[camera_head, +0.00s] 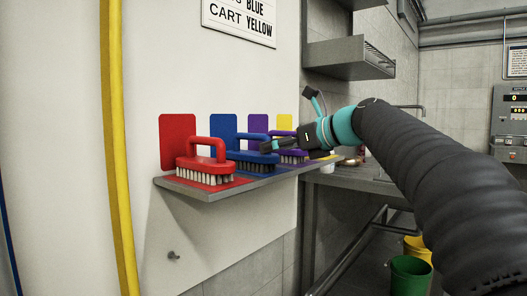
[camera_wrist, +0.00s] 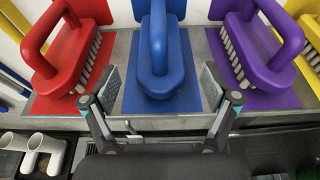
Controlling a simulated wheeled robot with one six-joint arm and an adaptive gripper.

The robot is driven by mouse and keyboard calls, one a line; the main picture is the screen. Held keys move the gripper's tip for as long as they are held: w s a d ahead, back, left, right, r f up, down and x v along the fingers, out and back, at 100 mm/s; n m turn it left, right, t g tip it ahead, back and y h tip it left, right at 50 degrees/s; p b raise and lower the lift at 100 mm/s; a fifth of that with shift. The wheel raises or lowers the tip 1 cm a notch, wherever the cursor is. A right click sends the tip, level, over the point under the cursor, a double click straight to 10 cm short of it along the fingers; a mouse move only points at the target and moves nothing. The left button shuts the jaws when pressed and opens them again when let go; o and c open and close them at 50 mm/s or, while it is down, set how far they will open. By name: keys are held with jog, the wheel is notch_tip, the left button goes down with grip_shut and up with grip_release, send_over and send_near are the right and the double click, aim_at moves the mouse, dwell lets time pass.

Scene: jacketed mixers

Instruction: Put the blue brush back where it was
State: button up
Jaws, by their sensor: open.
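The blue brush (camera_head: 250,160) sits on the blue patch of the wall shelf, between the red brush (camera_head: 205,163) and the purple brush (camera_head: 291,155). In the wrist view the blue brush (camera_wrist: 158,50) rests on its blue mat (camera_wrist: 190,95), handle up, its long side pointing toward me. My gripper (camera_head: 281,145) is at the shelf, in front of the blue brush. In the wrist view my gripper's fingers (camera_wrist: 161,98) are spread, one on each side of the brush's near end, with gaps to it. The blue brush's bristles are hidden from the wrist camera.
The purple brush (camera_wrist: 264,45) and red brush (camera_wrist: 68,48) stand close on either side. A yellow brush (camera_wrist: 305,35) is at the far right. The grey shelf (camera_head: 210,190) has a front edge below the brushes. A green bucket (camera_head: 410,275) stands on the floor.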

jog(key=shift+v, duration=2.8)
jog(key=s+d+f+n+g+h, duration=0.1)
jog(key=s+d+f+n+h, duration=0.2)
jog(key=s+f+n, duration=0.5)
jog(key=s+d+f+n+g+h, duration=0.1)
jog(key=s+d+f+n+h, duration=0.2)
jog(key=s+f+n, duration=0.6)
jog(key=s+d+f+n+g+h, duration=0.1)
jog(key=s+d+f+n+h, duration=0.3)
jog(key=s+f+n, duration=0.4)
jog(key=s+f+h, duration=0.1)
jog(key=s+f, duration=0.4)
jog(key=f, duration=0.8)
jog(key=shift+s+f+n+g+h, duration=0.25)
jog(key=shift+f+n+g+h, duration=0.05)
jog(key=shift+f, duration=0.05)
